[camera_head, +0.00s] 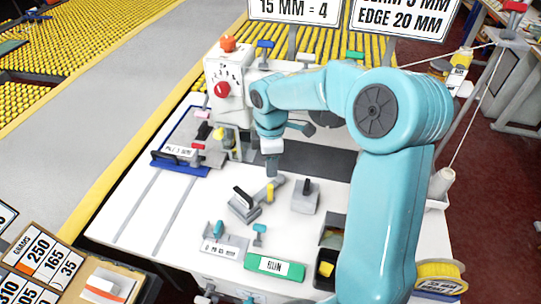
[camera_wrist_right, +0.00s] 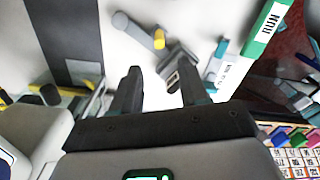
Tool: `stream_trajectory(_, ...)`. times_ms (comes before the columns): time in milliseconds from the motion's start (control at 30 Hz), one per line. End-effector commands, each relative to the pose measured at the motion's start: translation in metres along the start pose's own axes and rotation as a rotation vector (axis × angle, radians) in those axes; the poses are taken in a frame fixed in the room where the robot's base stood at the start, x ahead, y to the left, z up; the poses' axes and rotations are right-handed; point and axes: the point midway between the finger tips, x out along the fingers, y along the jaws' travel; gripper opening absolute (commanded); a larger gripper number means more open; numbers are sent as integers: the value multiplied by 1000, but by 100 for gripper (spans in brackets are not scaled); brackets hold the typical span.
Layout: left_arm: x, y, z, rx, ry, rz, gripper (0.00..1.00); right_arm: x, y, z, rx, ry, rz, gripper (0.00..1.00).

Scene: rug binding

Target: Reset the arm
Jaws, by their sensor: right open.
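My right arm (camera_head: 390,220) is teal and reaches in from the lower right, over the white worktable (camera_head: 130,215), with its wrist bent down near the sewing machine. My right gripper (camera_wrist_right: 160,80) shows in the wrist view with its two dark fingers apart and nothing between them. Its fingers are hard to make out in the head view. A grey block with a black handle (camera_head: 244,205) and a second one (camera_head: 305,197) stand on the table below the arm. My left gripper is in neither view.
A white machine head (camera_head: 228,85) with a red knob stands behind the wrist. A green RUN block (camera_head: 275,267) lies near the front edge, and a blue-edged plate (camera_head: 180,167) lies at the left. A yellow spool (camera_head: 440,272) and a thread cone (camera_head: 441,185) stand right of the arm.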

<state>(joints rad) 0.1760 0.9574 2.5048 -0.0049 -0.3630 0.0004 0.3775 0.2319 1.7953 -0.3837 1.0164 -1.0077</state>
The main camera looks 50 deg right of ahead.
Motion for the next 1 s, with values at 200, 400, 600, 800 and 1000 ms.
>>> stream_trajectory(200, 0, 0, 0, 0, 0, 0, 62, -20, 0, 0, -1, 0, 0, 44)
stream_trajectory(400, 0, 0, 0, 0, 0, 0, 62, -22, 0, 0, -1, 0, -1, 44)
stream_trajectory(600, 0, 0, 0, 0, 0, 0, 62, -21, 0, 0, 0, 0, -1, 44)
stream_trajectory(800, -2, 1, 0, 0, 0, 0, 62, -23, 0, 0, 0, 0, 0, 44)
stream_trajectory(1000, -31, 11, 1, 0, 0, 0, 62, -54, 0, 0, 0, 0, 0, 44)
